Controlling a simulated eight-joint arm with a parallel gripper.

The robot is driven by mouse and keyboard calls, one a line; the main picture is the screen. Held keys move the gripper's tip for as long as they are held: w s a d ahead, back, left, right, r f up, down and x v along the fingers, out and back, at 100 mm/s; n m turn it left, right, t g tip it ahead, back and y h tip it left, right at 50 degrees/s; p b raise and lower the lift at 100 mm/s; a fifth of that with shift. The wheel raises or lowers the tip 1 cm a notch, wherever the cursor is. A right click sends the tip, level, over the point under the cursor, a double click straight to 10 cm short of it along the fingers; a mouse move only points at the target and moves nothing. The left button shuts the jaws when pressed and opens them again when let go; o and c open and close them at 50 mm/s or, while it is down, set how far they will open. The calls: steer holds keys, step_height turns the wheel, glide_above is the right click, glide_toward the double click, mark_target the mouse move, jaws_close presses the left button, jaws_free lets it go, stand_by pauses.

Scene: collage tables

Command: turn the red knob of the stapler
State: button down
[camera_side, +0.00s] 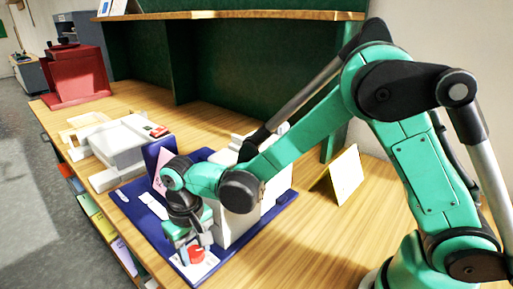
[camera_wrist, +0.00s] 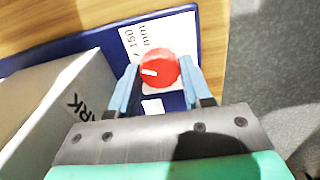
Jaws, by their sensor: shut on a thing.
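The red knob (camera_side: 196,254) sits low at the front of a blue base (camera_side: 143,212), beside a pale boxy body (camera_side: 236,228) that seems to be the stapler's. In the wrist view the knob (camera_wrist: 158,72) is round with a white mark, on a white label reading "150 mm". My gripper (camera_wrist: 160,66) is shut on the knob, with one blue-grey finger at each side of it. The pale body (camera_wrist: 50,105) stands close to the left finger. In the side view my arm hides part of the body.
A pale grey device (camera_side: 118,143) stands to the left on the wooden table, with a red box (camera_side: 75,78) farther back. A yellow card (camera_side: 346,173) stands to the right. A green-backed shelf (camera_side: 230,15) rises behind. The table's front edge is close to my gripper.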

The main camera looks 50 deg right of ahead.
mark_target(195, 251)
steer(key=shift+m, duration=0.6)
steer(key=shift+c, duration=1.9)
jaws_free()
steer(key=shift+r, duration=2.85)
